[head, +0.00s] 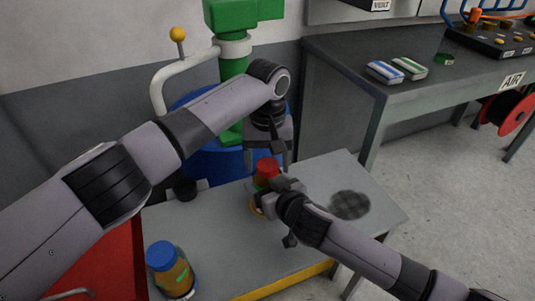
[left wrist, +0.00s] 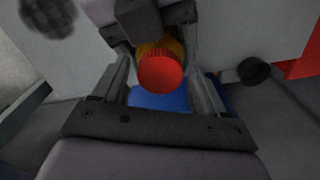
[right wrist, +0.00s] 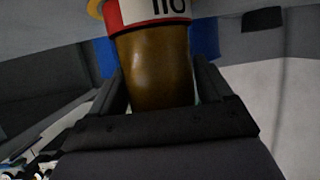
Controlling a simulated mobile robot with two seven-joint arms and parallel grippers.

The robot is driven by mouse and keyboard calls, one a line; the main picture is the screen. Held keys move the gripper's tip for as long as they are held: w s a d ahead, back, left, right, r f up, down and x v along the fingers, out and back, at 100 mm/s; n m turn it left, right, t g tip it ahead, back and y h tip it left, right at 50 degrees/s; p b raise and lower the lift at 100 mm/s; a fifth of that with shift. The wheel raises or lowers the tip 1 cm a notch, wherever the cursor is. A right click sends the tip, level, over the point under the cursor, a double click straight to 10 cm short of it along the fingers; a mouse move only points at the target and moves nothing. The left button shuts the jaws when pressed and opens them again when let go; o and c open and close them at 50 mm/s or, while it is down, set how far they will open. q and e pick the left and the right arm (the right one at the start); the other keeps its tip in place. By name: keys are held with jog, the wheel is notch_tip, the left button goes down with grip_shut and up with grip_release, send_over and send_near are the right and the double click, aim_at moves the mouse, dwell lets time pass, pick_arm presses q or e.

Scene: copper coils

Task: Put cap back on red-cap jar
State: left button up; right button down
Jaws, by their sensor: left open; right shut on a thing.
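The red-cap jar (right wrist: 155,65) has a brown body and a red and white label. My right gripper (head: 275,193) is shut on it from the right over the grey table, and the arm hides most of the jar in the head view. The red cap (head: 267,168) shows at the jar's top; it also shows in the left wrist view (left wrist: 160,73), with amber behind it. I cannot tell if it is seated. My left gripper (head: 267,151) is open just above the cap, fingers pointing down, one to either side of it.
A blue-capped jar (head: 163,257) stands at the table's near left. A yellow ring (head: 256,208) lies by the held jar. A dark round mesh patch (head: 350,205) is at the table's right, and a black knob-like thing (head: 185,190) at its left. A blue barrel (head: 210,165) stands behind.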

pick_arm(q)
jog(key=c, duration=1.1)
jog(key=shift+m, duration=1.7)
jog(key=o, duration=1.1)
jog(key=shift+o, duration=0.2)
jog(key=shift+r, duration=2.3)
jog(key=shift+c, duration=0.2)
